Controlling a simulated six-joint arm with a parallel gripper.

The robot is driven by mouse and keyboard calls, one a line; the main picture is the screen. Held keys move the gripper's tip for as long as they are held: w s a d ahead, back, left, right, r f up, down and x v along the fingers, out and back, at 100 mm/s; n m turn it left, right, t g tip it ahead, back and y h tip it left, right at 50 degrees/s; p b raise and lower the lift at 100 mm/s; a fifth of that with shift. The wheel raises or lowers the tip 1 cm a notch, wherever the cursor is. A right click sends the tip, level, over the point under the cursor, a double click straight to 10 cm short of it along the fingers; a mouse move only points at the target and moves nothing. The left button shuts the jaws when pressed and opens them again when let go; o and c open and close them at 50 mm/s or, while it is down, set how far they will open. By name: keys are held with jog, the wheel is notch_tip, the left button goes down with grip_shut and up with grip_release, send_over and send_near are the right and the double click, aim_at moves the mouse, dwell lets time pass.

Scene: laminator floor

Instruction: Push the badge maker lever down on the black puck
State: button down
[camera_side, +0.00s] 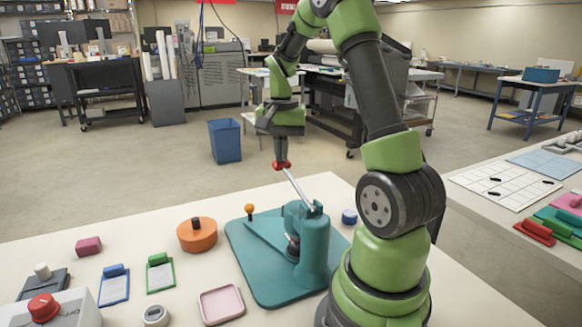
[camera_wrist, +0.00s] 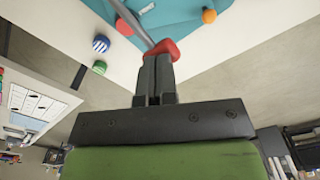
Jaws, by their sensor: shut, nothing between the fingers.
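The badge maker is a teal press (camera_side: 313,243) on a flat teal base plate (camera_side: 262,277) on the near table. Its silver lever (camera_side: 296,188) is raised and slants up to a red knob (camera_side: 281,165). A dark round piece (camera_side: 292,246) sits under the press head, mostly hidden, so I cannot tell if it is the black puck. My gripper (camera_side: 280,152) points down just above the knob, fingers shut and empty. In the wrist view, the shut fingertips (camera_wrist: 156,62) are right at the red knob (camera_wrist: 164,48); I cannot tell whether they touch it.
An orange ball on a short stick (camera_side: 249,209) stands at the plate's back left. An orange round container (camera_side: 197,234), a pink tray (camera_side: 221,304) and clipboards (camera_side: 160,275) lie left of the press. A blue round item (camera_side: 349,216) is behind it. Air around the lever is clear.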

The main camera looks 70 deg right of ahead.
aim_at(282, 169)
jog(key=shift+f, duration=2.95)
jog(key=shift+r, duration=5.5)
jog(key=a+r+n+t, duration=0.3)
jog(key=a+r+n, duration=0.2)
jog(key=a, duration=0.7)
jog(key=s+a+n+t+y, duration=0.2)
jog(key=s+a+n+t, duration=0.2)
jog(key=a, duration=0.7)
jog(key=s+n, duration=0.2)
jog(key=s, duration=0.2)
jog(key=shift+a+r, duration=0.4)
